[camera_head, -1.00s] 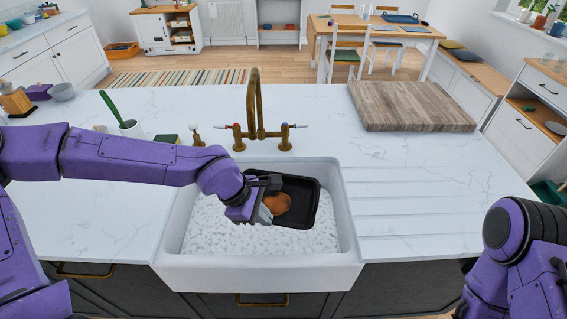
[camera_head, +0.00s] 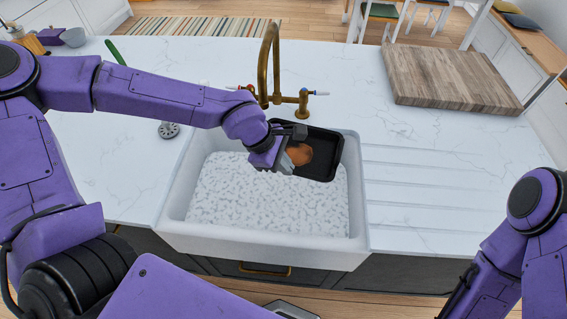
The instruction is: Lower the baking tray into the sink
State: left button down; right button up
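The black baking tray (camera_head: 318,166) is over the back right part of the white sink (camera_head: 360,205), overlapping its back rim in the picture. A brown-orange piece or patch (camera_head: 300,153) shows in the tray. My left gripper (camera_head: 287,158) is at the tray's left edge and looks shut on it, though its fingertips are partly hidden. I cannot tell the exact height of the tray above the sink floor. Only my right forearm shows at the right; its gripper is out of view.
A brass tap (camera_head: 268,65) with two handles stands right behind the tray. White speckled matter (camera_head: 260,200) covers the sink floor. A wooden board (camera_head: 448,80) lies on the counter at the back right. The grooved drainboard (camera_head: 430,180) is clear. A drain strainer (camera_head: 168,130) sits left of the sink.

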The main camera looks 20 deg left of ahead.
pick_arm(q)
jog(key=w+f, duration=0.1)
jog(key=f, duration=0.1)
jog(key=shift+w+f+b, duration=0.4)
jog(key=shift+f, duration=0.4)
jog(key=shift+s+f+b, duration=0.5)
jog(key=shift+s+b, duration=0.1)
jog(key=shift+w+f+b, duration=0.2)
jog(key=shift+f+b, duration=7.95)
jog(key=shift+f, duration=5)
pick_arm(e)
notch_tip(320, 180, down, 19)
jog(key=shift+w, duration=0.35)
pick_arm(q)
jog(key=c, duration=1.3)
grip_release()
jog(key=shift+o, duration=0.2)
